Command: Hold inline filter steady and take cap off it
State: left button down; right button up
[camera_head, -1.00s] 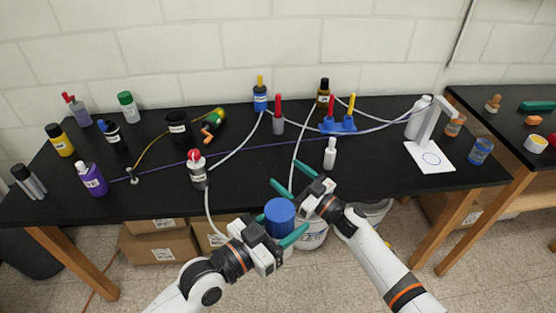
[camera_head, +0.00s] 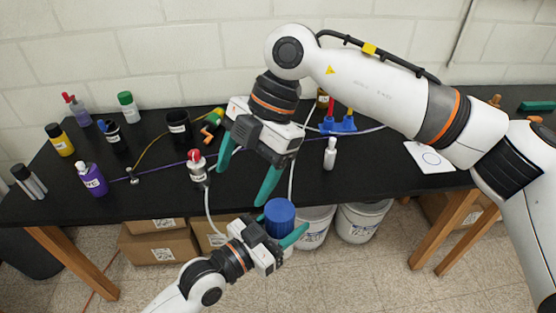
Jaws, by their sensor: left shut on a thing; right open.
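A blue cylinder (camera_head: 280,213), which I take for the inline filter with its cap, stands roughly upright in front of the table's front edge. My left gripper (camera_head: 284,228) is shut on it and holds it in the air. Its lower part is hidden by the fingers, and I cannot tell cap from body. My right gripper (camera_head: 244,181) reaches in from the right, high and close to the camera. Its teal fingers are wide apart and point down, with nothing between them. It appears up and left of the blue cylinder, apart from it.
The black table (camera_head: 350,178) holds a red-capped bottle (camera_head: 197,167) with a white tube, a purple bottle (camera_head: 92,179), a white bottle (camera_head: 330,153) and a blue rack (camera_head: 338,125). My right arm hides much of the back right. White buckets (camera_head: 364,221) stand below.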

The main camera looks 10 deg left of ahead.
aim_at(278, 210)
jog(key=w+d+r+m+t+h, duration=0.1)
jog(key=d+m+t+h, duration=0.15)
jog(key=d+h, duration=0.2)
jog(key=shift+n+t+y, duration=0.35)
jog(key=shift+n+t, duration=0.1)
jog(key=f, duration=1.1)
jog(key=shift+w+d+f, duration=0.15)
jog(key=shift+d+f, duration=0.05)
jog(key=shift+d, duration=0.1)
